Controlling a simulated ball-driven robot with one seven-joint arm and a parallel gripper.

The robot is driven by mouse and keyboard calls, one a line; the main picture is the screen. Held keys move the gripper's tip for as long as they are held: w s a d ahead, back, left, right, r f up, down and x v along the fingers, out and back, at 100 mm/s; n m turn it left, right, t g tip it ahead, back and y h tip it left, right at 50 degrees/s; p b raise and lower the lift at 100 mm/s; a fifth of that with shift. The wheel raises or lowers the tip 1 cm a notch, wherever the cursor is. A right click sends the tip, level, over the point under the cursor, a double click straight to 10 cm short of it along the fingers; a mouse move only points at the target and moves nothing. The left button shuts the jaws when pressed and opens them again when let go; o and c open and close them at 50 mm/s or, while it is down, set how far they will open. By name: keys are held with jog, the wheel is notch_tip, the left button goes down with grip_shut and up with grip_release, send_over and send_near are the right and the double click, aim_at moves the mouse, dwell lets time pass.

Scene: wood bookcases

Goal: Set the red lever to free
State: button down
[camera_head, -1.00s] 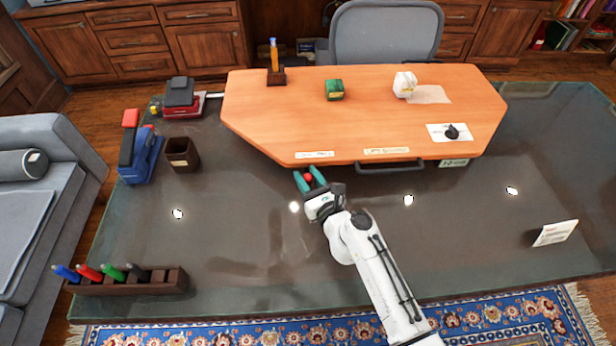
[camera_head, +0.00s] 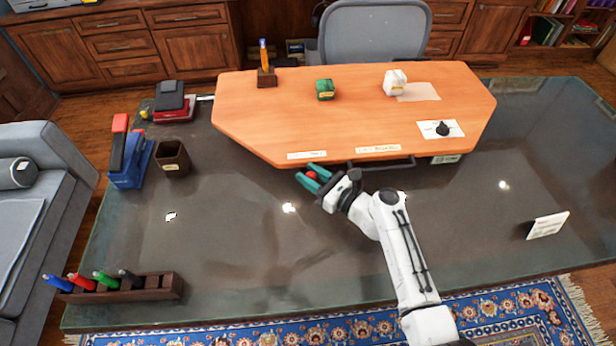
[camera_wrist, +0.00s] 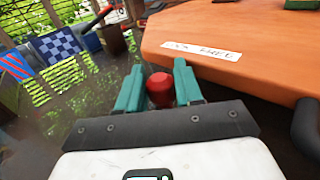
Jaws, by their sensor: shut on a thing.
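The red lever's round red knob (camera_wrist: 160,88) sits between the two teal fingers of my gripper (camera_wrist: 158,90) in the wrist view. It also shows as a small red spot in the head view (camera_head: 311,175). My gripper (camera_head: 313,178) is shut on it, in front of the orange desk top's near left edge. The rest of the lever is hidden. A white label (camera_head: 306,155) lies on the desk top just behind the knob; it also shows in the wrist view (camera_wrist: 201,50), with its right word looking like "FREE".
The orange desk top (camera_head: 300,115) carries a second label (camera_head: 378,149), a green box (camera_head: 325,90), a white object (camera_head: 395,82) and a black knob (camera_head: 442,128). A dark handle (camera_head: 388,164) juts from its front edge. The dark glass top (camera_head: 240,240) is clear around my arm.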

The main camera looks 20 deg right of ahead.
jog(key=shift+d, duration=0.1)
jog(key=c, duration=0.8)
grip_release()
jog(key=shift+c, duration=0.2)
jog(key=shift+r, duration=0.1)
